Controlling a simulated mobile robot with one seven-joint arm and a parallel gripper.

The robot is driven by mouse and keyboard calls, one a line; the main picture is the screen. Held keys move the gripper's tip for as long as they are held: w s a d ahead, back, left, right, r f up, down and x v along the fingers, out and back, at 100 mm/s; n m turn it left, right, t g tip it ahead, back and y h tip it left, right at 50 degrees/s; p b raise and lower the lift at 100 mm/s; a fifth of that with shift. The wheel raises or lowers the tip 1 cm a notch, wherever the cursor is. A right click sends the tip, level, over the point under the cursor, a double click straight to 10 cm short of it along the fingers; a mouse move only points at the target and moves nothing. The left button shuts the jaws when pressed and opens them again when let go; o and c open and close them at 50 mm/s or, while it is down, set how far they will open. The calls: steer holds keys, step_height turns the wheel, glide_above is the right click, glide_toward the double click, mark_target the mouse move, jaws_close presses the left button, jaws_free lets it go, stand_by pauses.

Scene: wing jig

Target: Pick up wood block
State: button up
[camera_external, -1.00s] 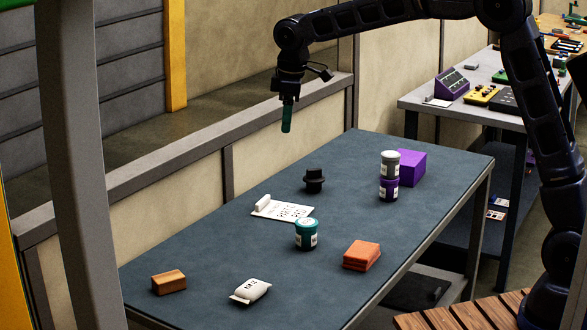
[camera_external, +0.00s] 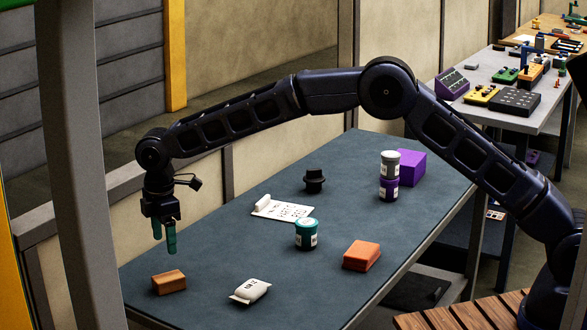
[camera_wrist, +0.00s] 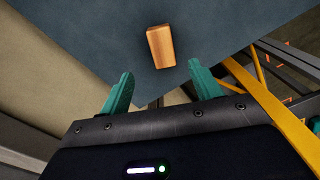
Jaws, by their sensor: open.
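The wood block (camera_external: 169,282) is a small light-brown block lying on the blue-grey table at its near left end. It also shows whole in the wrist view (camera_wrist: 161,46), beyond the fingertips and roughly centred between them. My gripper (camera_external: 164,248) points down with green fingers, above the block and apart from it. In the wrist view my gripper (camera_wrist: 165,82) is open, with nothing between its fingers.
On the table (camera_external: 220,255) are a white packet (camera_external: 250,291), an orange block (camera_external: 361,256), a teal-lidded jar (camera_external: 306,234), a white sheet (camera_external: 284,209), a black part (camera_external: 314,181), stacked jars (camera_external: 389,176) and a purple box (camera_external: 411,167). The table edge lies close to the wood block.

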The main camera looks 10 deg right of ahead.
mark_target(168, 276)
steer(key=shift+s+a+f, duration=0.1)
steer(key=shift+f, duration=2.65)
steer(key=shift+s+f, duration=0.1)
steer(key=shift+f, duration=2.65)
steer(key=c, duration=1.1)
steer(key=shift+r, duration=0.1)
